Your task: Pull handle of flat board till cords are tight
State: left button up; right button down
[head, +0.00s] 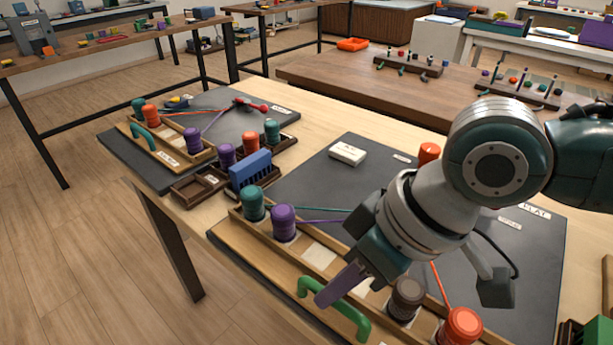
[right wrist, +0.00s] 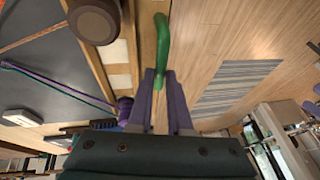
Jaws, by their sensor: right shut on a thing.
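The flat board's wooden rail (head: 285,262) runs along the table's near edge, with a green handle (head: 352,320) on its front. My right gripper (head: 335,290) is shut on this handle; the purple fingers close around the green bar (right wrist: 162,50) in the right wrist view. The rail carries a teal spool (head: 252,203), a purple spool (head: 283,222), a brown spool (head: 406,298) and an orange spool (head: 462,325). A purple cord (head: 322,222), a teal cord (head: 312,209) and an orange cord (head: 440,287) run over the dark mat, looking straight where visible. My arm hides their middle. My left gripper is out of view.
A second board with a teal handle (head: 145,138) lies at the left. A brown tray (head: 193,189) and a blue rack (head: 251,168) stand between the boards. A white box (head: 347,153) sits on the mat. Open floor (head: 90,260) lies before the table.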

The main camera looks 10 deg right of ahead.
jog(key=shift+s+a+r, duration=0.1)
jog(key=shift+s+a, duration=0.05)
jog(key=shift+a, duration=0.1)
jog(key=c, duration=0.8)
grip_release()
jog(key=shift+c, duration=0.2)
jog(key=shift+d, duration=0.1)
jog(key=shift+d+r, duration=0.1)
jog(key=shift+r, duration=0.15)
jog(key=p+v, duration=0.2)
jog(key=v, duration=0.7)
jog(key=shift+s+r, duration=0.1)
jog(key=shift+s, duration=0.05)
